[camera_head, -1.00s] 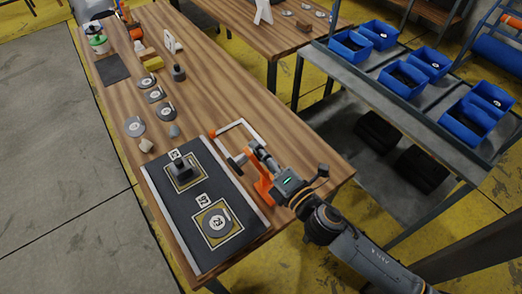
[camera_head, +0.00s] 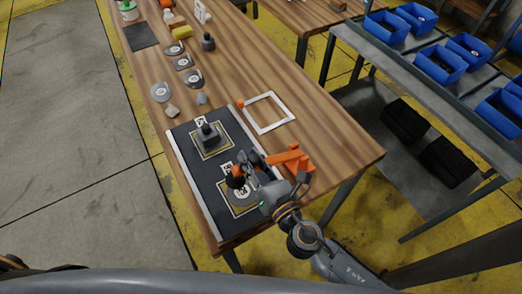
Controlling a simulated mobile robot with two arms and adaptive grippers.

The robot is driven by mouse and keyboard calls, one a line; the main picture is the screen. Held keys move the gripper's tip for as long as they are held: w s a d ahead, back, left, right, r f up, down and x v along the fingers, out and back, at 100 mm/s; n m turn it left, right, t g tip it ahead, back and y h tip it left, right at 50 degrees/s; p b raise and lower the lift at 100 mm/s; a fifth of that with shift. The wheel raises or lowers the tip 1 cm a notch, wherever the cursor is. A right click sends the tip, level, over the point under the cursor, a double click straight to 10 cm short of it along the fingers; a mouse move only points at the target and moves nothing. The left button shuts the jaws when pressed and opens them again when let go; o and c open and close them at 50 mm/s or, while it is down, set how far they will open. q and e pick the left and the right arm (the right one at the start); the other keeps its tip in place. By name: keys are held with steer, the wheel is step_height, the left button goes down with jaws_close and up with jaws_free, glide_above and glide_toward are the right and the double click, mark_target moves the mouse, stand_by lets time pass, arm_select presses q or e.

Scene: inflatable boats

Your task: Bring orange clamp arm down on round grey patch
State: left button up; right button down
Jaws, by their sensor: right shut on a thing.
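The orange clamp (camera_head: 291,158) stands at the right edge of the dark mat, on the near end of the table. My right gripper (camera_head: 248,172) is shut on the clamp's arm, low over the near marked square. The round grey patch (camera_head: 241,194) with a white label lies in that square, partly hidden by the gripper and a dark round part with orange beside it. I cannot tell whether the clamp touches the patch. My left gripper is not in view.
A grey weight with a knob (camera_head: 208,136) stands in the mat's far square. A white square frame (camera_head: 268,128) lies right of the mat. Several grey discs (camera_head: 161,92) lie further back. Blue bins (camera_head: 441,62) fill a rack at right.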

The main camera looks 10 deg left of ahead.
steer(key=f, duration=0.1)
steer(key=f+n+b, duration=0.1)
steer(key=a+f+n, duration=0.1)
steer(key=shift+s, duration=0.4)
steer(key=shift+s+a+f+n+b, duration=0.15)
steer(key=shift+f+n+b, duration=0.35)
steer(key=shift+f+b, duration=0.05)
steer(key=c, duration=1.1)
jaws_free()
steer(key=shift+o, duration=0.2)
steer(key=shift+s, duration=0.1)
steer(key=v, duration=1.2)
